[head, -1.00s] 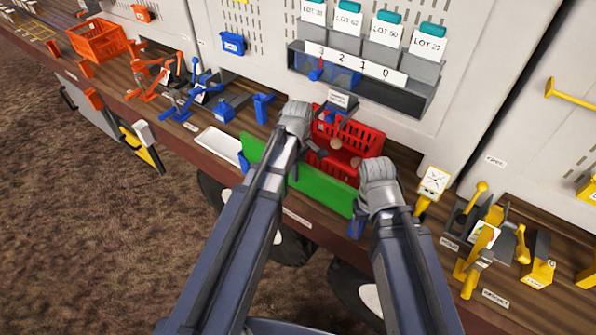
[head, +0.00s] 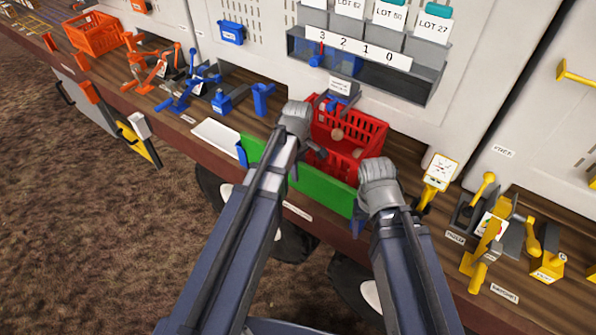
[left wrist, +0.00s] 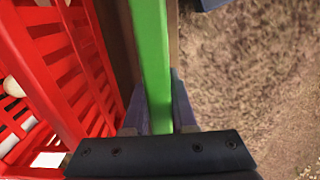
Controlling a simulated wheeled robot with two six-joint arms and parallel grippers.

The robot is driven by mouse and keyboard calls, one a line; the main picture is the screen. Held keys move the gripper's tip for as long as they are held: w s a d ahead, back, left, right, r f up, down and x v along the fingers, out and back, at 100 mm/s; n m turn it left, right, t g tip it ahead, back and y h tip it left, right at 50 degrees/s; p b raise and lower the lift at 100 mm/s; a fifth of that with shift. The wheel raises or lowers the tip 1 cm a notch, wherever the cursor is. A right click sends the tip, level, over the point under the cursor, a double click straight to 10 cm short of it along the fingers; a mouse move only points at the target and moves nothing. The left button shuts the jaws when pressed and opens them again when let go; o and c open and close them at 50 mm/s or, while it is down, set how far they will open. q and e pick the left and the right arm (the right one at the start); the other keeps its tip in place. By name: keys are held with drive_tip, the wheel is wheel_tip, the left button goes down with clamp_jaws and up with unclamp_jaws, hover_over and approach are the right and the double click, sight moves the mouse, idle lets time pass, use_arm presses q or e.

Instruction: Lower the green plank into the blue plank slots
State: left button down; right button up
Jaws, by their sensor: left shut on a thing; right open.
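The long green plank (head: 325,190) stands on edge along the front of the counter, before the red crate. In the left wrist view the plank (left wrist: 152,60) runs between the fingers of the left gripper (left wrist: 160,115).
The red crate (head: 375,132) with some round brownish things inside stands right behind the plank. A white tray (head: 216,136) lies to the left, and yellow devices (head: 490,240) stand to the right. A grey bin shelf (head: 395,85) hangs above.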

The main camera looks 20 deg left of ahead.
use_arm(q)
drive_tip(key=shift+f+b, duration=0.85)
drive_tip(key=shift+f, duration=0.15)
drive_tip(key=c, duration=0.6)
unclamp_jaws()
drive_tip(key=shift+c, duration=0.2)
wheel_tip(320, 180, up, 8)
drive_tip(key=p, duration=0.8)
drive_tip(key=shift+f, duration=0.1)
